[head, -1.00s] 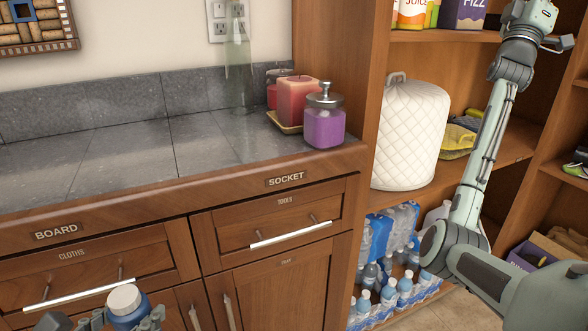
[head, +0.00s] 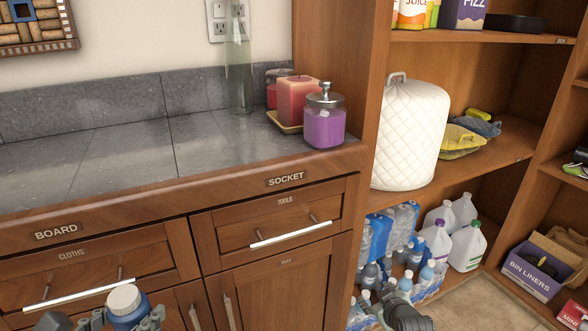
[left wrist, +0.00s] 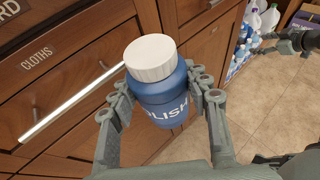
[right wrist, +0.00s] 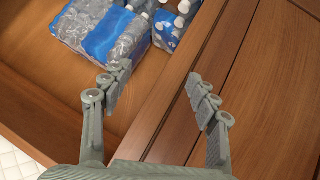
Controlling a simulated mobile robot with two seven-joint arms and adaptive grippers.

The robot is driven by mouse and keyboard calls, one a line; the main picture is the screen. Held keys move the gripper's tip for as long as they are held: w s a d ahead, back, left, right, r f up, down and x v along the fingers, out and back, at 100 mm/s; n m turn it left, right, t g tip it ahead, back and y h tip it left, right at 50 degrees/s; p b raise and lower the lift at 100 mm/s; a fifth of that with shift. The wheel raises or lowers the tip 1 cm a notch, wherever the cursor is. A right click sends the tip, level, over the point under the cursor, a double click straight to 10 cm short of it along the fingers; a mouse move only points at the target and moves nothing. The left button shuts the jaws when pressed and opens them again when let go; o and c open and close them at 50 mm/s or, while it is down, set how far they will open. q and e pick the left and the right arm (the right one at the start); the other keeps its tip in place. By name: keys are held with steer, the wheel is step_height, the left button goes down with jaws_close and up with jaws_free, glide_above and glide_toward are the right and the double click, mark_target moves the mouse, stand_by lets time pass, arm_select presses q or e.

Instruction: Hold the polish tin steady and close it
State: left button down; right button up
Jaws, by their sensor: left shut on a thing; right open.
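The polish tin (left wrist: 168,108) is a blue jar with a white lid (left wrist: 150,57) on its top. My left gripper (left wrist: 157,92) is shut around its sides and holds it upright, a little tilted, in front of the drawers. In the head view the tin (head: 128,312) shows at the bottom left edge, with my left gripper (head: 125,322) around it. I cannot tell whether the lid is fastened. My right gripper (right wrist: 157,82) is open and empty, low by the shelf of bottled water; the left wrist view shows it (left wrist: 262,44) at the upper right, apart from the tin.
The CLOTHS drawer (head: 80,265) is close behind the tin. Packs of bottled water (right wrist: 105,35) and jugs (head: 467,246) stand on the low shelf near my right gripper. A candle (head: 298,103) and a purple jar (head: 324,127) stand on the counter. The floor (left wrist: 255,120) is clear.

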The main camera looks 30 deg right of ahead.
steer(key=s+a+f+n+g+y, duration=0.2)
steer(key=s+a+f+g, duration=0.5)
steer(key=s+a+f, duration=1)
steer(key=s+a+y, duration=0.1)
steer(key=s+a, duration=0.1)
steer(key=a, duration=0.2)
steer(key=shift+s+d+f, duration=0.1)
steer(key=shift+s+d+f+p, duration=0.2)
steer(key=shift+s+f+p, duration=0.15)
steer(key=shift+s+f, duration=0.4)
steer(key=shift+w, duration=0.1)
steer(key=c, duration=0.5)
steer(key=shift+a, duration=0.2)
steer(key=shift+c, duration=0.6)
